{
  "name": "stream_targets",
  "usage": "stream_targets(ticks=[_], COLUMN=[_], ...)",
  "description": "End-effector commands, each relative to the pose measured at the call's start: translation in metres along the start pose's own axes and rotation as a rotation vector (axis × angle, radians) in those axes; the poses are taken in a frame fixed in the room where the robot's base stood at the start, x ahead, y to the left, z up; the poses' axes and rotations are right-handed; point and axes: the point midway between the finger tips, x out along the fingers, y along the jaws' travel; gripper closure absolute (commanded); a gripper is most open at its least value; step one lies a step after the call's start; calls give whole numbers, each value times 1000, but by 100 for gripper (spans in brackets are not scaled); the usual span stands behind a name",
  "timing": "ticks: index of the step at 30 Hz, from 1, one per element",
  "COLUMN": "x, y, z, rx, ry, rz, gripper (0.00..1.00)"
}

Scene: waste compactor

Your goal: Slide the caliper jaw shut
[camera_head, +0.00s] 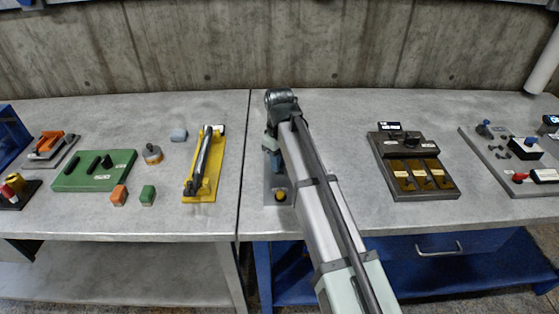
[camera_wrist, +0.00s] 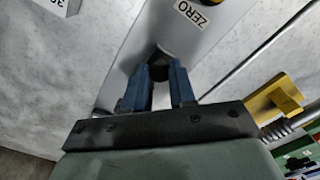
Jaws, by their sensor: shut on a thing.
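The caliper's grey plate (camera_head: 270,192) lies on the middle bench, with a yellow round part (camera_head: 280,195) near its front end. My arm hides much of it in the head view. In the wrist view its plate (camera_wrist: 212,42) carries a ZERO label (camera_wrist: 190,13). My gripper (camera_wrist: 163,72) has its two blue fingers on either side of a small dark knob (camera_wrist: 158,58) over the plate, and is shut on it. The knob appears to belong to the caliper's sliding jaw; the jaw's contact faces cannot be made out.
A yellow fixture with a dark lever (camera_head: 204,170) stands to the left. Further left are a green slotted block (camera_head: 95,170) and small blocks. A dark panel with labelled pads (camera_head: 412,165) stands to the right. Bare bench (camera_head: 345,125) lies between panel and arm.

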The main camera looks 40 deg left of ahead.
Motion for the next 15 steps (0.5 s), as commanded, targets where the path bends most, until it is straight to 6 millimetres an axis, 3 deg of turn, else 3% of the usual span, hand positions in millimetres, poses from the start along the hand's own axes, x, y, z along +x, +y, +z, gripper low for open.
stream_targets(ticks=[3,8,15], x=[0,0,-1], y=[0,1,26], z=[0,-1,-28], rx=[0,0,0], ry=[0,0,-1], rz=[0,0,0], gripper=[99,100,100])
